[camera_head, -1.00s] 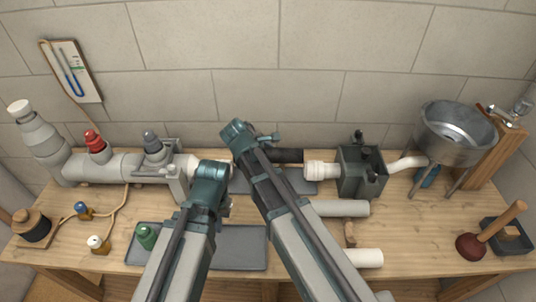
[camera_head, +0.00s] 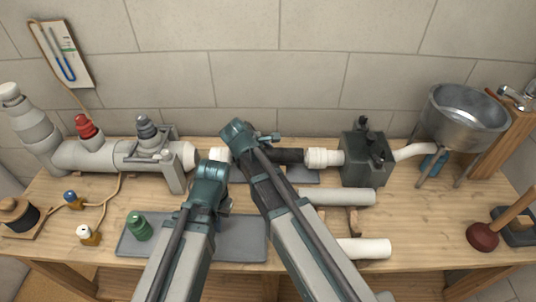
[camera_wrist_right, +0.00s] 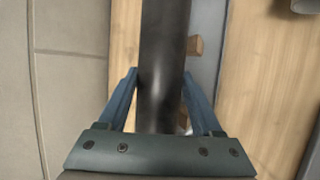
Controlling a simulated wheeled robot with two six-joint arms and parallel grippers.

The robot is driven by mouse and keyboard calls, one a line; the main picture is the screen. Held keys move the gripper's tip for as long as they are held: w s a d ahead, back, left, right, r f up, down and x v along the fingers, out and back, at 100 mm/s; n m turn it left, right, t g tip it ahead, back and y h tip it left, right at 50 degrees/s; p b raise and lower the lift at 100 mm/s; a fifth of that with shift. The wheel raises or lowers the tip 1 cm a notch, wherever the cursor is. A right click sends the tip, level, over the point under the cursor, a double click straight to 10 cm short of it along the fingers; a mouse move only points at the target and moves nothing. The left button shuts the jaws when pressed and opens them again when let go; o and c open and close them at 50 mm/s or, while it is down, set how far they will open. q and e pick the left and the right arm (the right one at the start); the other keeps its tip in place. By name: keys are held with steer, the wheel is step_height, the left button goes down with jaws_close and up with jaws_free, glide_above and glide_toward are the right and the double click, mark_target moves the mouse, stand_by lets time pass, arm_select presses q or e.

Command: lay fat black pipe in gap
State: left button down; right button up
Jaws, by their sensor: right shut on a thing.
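The fat black pipe (camera_head: 288,156) lies level between the left white pipe end (camera_head: 220,155) and the right white fitting (camera_head: 317,158) in the head view. Its right end appears in line with that fitting; whether it touches is unclear. My arm hides its left part. My right gripper (camera_wrist_right: 160,100) is shut around the pipe (camera_wrist_right: 162,60), with a blue finger on each side in the wrist view. My left gripper (camera_head: 208,180) is left of the right arm, above the bench near the left pipe end. Its fingertips are hidden.
The grey pipe run with valves (camera_head: 110,155) stands left, and the dark pump box (camera_head: 364,160) stands right. A grey tray (camera_head: 245,240) and loose pale pipes (camera_head: 340,197) lie in front. A metal funnel (camera_head: 460,120) and plunger (camera_head: 483,237) are at right.

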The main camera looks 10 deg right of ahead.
arm_select(q)
steer(key=shift+f, duration=0.35)
arm_select(e)
steer(key=shift+f, duration=0.35)
steer(key=o, duration=1.5)
arm_select(q)
steer(key=shift+r, duration=0.1)
arm_select(e)
steer(key=shift+r, duration=0.1)
